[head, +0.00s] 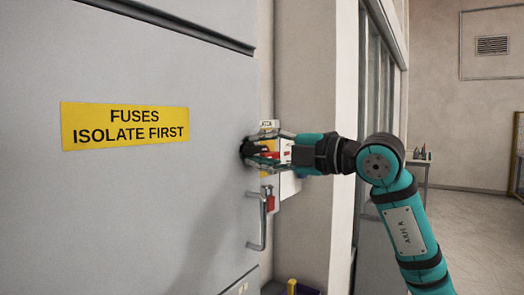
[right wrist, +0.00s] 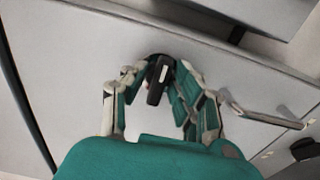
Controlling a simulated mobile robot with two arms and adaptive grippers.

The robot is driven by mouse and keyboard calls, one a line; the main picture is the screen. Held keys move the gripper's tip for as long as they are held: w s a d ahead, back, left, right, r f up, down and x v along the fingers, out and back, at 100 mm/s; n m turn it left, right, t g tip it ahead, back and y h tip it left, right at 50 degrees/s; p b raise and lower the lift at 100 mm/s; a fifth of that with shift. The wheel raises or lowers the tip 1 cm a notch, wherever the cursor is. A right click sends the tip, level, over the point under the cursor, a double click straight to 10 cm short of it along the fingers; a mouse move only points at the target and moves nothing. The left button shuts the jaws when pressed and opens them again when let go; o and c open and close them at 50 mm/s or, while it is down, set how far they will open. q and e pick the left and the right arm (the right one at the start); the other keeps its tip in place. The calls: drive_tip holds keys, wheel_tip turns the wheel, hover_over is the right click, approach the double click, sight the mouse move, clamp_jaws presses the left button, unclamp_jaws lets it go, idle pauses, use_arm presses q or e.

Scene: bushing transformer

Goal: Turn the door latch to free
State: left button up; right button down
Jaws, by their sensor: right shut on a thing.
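The door latch (right wrist: 158,84) is a small black lever on the grey cabinet door (head: 150,200). In the right wrist view it sits between my fingertips, its lever lying roughly along the line of the picture's height, slightly tilted. My right gripper (head: 252,150) reaches in from the right at the door's right edge and is shut on the latch; its fingers also show in the right wrist view (right wrist: 158,74). In the head view the fingers mostly hide the latch. The door looks closed. My left gripper is in neither view.
A metal bar handle (head: 262,222) sits on the door below my gripper. A red item (head: 269,199) hangs beside it. A yellow sign (head: 125,126) reads "FUSES ISOLATE FIRST". A small table (head: 418,162) stands behind at the right. Open floor (head: 470,230) lies at the right.

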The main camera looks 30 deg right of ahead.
idle(0.4)
drive_tip(key=c, duration=1.3)
unclamp_jaws()
drive_tip(key=shift+d, duration=0.1)
drive_tip(key=v, duration=1.2)
